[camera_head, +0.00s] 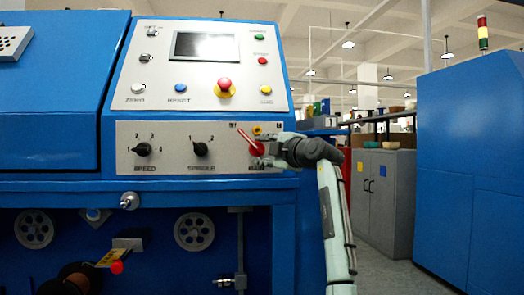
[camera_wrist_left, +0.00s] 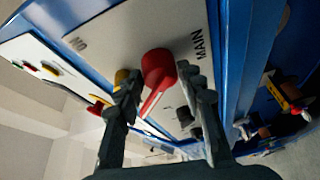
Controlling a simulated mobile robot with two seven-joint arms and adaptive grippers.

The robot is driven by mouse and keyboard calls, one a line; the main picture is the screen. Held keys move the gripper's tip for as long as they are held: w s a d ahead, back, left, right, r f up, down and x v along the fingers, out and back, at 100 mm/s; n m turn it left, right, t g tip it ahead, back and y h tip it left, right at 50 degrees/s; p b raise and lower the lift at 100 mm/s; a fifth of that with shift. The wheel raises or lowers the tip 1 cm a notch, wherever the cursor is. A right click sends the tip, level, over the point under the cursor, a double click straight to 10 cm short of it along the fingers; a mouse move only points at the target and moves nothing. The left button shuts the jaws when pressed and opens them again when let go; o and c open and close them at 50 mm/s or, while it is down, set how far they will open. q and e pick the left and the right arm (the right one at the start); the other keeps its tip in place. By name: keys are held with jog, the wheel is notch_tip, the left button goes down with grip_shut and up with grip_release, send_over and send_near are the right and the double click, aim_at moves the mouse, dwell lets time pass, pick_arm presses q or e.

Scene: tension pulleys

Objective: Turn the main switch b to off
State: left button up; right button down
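The main switch is a red rotary knob (camera_head: 257,149) above the MAIN label, at the right end of the lower grey panel. Its red handle slants up and left, toward a small label too small to read. In the left wrist view the red knob (camera_wrist_left: 157,66) stands between my fingers, its handle pointing down and left. A label at the other side (camera_wrist_left: 80,43) seems to hold the letters of ON. My left gripper (camera_head: 268,149) is at the knob from the right; its fingers (camera_wrist_left: 158,82) are apart around it, with gaps showing. My right gripper is not in view.
A yellow knob (camera_head: 257,130) sits just above the main switch, close to one finger. Black SPINDLE (camera_head: 200,149) and SPEED (camera_head: 143,149) knobs are to the left. A red emergency button (camera_head: 224,86) is on the upper panel. Grey cabinets (camera_head: 383,195) stand behind my arm.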

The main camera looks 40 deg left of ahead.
pick_arm(q)
jog(key=shift+o, duration=1.4)
jog(key=v, duration=0.8)
